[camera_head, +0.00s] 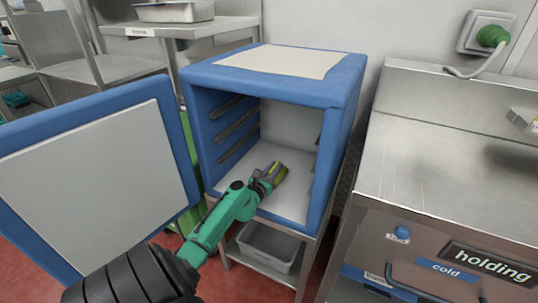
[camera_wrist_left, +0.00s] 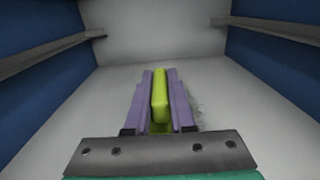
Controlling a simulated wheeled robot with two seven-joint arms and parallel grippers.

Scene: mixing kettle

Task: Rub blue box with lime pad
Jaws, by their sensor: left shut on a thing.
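My left gripper (camera_head: 272,174) reaches in through the opening, low over the box floor. It is shut on the lime pad (camera_wrist_left: 160,97), which stands upright between the purple fingers in the left wrist view. A faint grey smudge (camera_wrist_left: 201,108) shows on the pale inner surface just right of the pad. I cannot tell whether the pad touches that surface. My right gripper is not in view.
Rails line both inner side walls, one on the left (camera_wrist_left: 50,53) in the left wrist view. A steel counter (camera_head: 450,165) stands close on the right. A grey bin (camera_head: 268,246) sits on the shelf below the box. A steel table with a tray (camera_head: 175,11) stands behind.

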